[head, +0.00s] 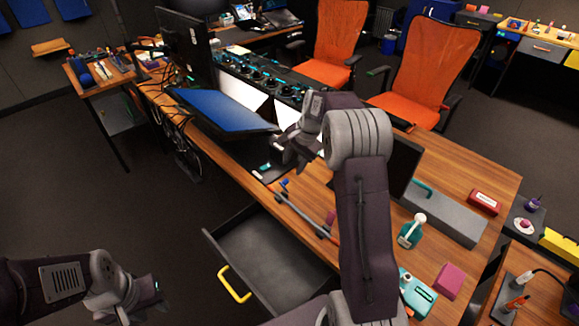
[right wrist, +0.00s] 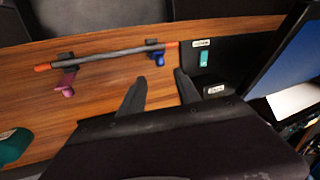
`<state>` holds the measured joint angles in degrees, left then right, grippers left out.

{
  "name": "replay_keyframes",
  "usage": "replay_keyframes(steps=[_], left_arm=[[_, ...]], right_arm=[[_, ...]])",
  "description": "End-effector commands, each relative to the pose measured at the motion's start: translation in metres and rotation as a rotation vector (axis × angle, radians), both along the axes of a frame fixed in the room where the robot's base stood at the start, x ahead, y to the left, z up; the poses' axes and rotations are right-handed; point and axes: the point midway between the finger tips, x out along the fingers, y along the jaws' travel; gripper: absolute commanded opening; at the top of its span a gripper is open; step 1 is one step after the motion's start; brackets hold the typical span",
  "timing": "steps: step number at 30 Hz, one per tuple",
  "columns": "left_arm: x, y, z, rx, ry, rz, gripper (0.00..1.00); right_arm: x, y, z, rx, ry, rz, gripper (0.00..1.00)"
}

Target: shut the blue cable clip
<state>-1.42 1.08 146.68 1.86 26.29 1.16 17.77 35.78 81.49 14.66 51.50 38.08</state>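The blue cable clip (right wrist: 158,58) sits on the wooden desk at a grey cable (right wrist: 115,54) with orange ends. Its blue part sticks out from the cable on the side toward my right gripper. The clip is small in the head view (head: 285,183). My right gripper (right wrist: 160,76) is open and empty, its two fingers apart and pointing toward the blue clip; it also shows above the desk in the head view (head: 281,153). A pink clip (right wrist: 66,85) is at the cable's other end. My left gripper (head: 155,288) is low at the left, away from the desk; its fingers are unclear.
A dark panel with a teal switch (right wrist: 204,58) lies beside the blue clip. A blue-screened monitor (head: 222,108) stands close to my right gripper. An open drawer (head: 265,250) with a yellow handle juts out below the desk edge. A teal bottle (head: 410,232) stands at the right.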

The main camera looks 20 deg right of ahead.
Motion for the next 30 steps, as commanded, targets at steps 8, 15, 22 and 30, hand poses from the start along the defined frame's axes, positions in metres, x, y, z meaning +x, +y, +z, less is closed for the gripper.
replay_keyframes(steps=[8, 15, 22, 30], left_arm=[[0.000, 0.000, -0.009, 0.000, 0.000, 0.000, 0.36], [0.000, 0.000, -0.012, 0.000, 0.000, 0.000, 0.36], [0.000, 0.000, -0.012, 0.000, 0.000, 0.000, 0.36], [0.000, 0.000, -0.012, 0.000, 0.000, 0.000, 0.36]], right_arm=[[0.009, 0.005, -0.043, 0.002, 0.003, -0.002, 0.39], [0.020, 0.010, -0.081, 0.001, 0.000, -0.002, 0.39], [0.023, 0.011, -0.089, -0.001, -0.001, -0.003, 0.39], [0.023, 0.011, -0.088, 0.000, -0.001, -0.004, 0.00]])
